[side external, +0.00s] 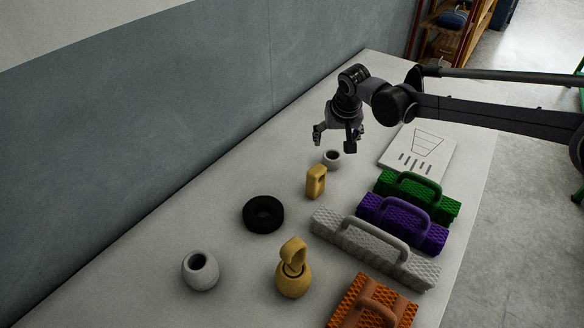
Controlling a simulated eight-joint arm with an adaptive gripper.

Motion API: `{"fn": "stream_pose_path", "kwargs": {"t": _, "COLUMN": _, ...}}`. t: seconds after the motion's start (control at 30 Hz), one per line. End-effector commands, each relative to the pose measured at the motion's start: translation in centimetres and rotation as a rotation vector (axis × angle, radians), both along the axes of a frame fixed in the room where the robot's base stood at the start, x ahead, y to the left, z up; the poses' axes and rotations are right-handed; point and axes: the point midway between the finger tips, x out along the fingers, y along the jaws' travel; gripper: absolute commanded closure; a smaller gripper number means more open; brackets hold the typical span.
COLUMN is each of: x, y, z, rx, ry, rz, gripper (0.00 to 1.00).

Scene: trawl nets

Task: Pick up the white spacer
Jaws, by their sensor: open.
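A small white ring-like piece with a dark hole (332,158) stands on the white table near its middle; it looks like the white spacer. My gripper (335,141) hangs above it with its fingers pointing down, apart and empty. The fingertips look clear of the piece, though the exact height is hard to tell. A larger whitish round piece with a hole (199,275) sits at the front left of the table.
A yellow block with a hole (316,183), a black ring (263,214) and a yellow ringed float (293,281) stand nearby. Green (440,205), purple (428,237), grey (345,240) and orange (345,312) handled blocks line the right. A marked white board (420,150) lies behind them.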

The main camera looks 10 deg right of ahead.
Motion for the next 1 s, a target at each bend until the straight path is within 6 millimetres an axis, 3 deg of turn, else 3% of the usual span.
{"fn": "stream_pose_path", "kwargs": {"t": 0.3, "x": 1.7, "y": -0.3, "z": -4.0, "rx": 0.0, "ry": 0.0, "rz": -0.001, "gripper": 0.23}}
{"fn": "stream_pose_path", "kwargs": {"t": 1.0, "x": 4.0, "y": -1.0, "z": -9.7, "rx": 0.001, "ry": 0.0, "rz": 0.0, "gripper": 0.23}}
